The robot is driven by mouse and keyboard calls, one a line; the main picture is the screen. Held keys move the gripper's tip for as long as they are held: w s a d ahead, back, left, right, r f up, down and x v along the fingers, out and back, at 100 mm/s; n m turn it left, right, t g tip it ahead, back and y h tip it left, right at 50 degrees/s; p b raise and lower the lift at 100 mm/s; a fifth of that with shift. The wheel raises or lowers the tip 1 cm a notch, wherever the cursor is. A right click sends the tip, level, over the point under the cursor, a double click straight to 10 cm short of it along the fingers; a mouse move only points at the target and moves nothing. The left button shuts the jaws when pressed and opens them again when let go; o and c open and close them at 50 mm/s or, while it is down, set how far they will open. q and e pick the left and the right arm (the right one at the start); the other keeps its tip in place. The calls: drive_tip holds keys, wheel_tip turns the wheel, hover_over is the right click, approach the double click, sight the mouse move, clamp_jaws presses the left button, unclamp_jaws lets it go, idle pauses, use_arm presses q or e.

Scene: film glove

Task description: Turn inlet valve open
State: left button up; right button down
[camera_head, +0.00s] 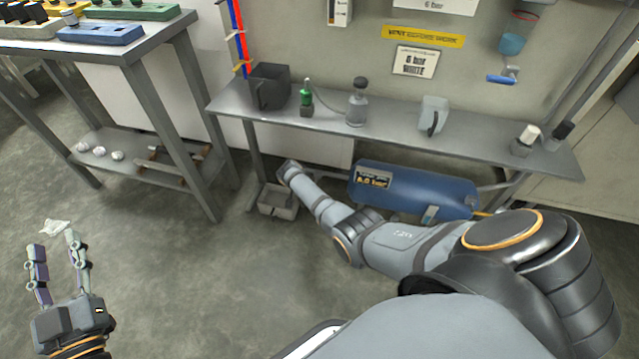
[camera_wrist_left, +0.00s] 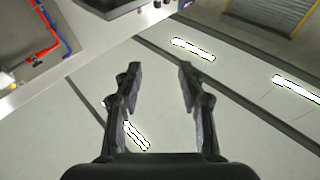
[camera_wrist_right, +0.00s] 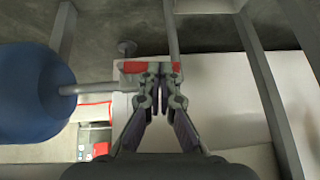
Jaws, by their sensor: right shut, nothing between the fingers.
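A red bar (camera_wrist_right: 133,67), which looks like a valve handle, lies across a pipe beside the blue tank (camera_wrist_right: 30,93) in the right wrist view. My right gripper (camera_wrist_right: 159,72) is shut and empty, its fingertips at the bar, which shows on both sides of them. I cannot tell whether they touch it. In the head view the right arm reaches under the bench left of the blue tank (camera_head: 415,190); its fingers are hidden there. My left gripper (camera_head: 56,243) is open and empty over the floor at lower left; it also shows open in the left wrist view (camera_wrist_left: 159,70).
The grey bench (camera_head: 400,135) above the tank carries a dark bin (camera_head: 270,88), bottles and a jug. A grey box (camera_head: 277,203) is on the floor below. A blue handle (camera_head: 500,78) sits on the wall at right. A workbench (camera_head: 150,45) stands at left.

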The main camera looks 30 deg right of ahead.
use_arm(q)
drive_tip(key=shift+s+r+t, duration=0.25)
drive_tip(key=shift+r+t, duration=0.35)
drive_tip(key=shift+r, duration=0.65)
use_arm(e)
drive_tip(key=shift+f, duration=0.1)
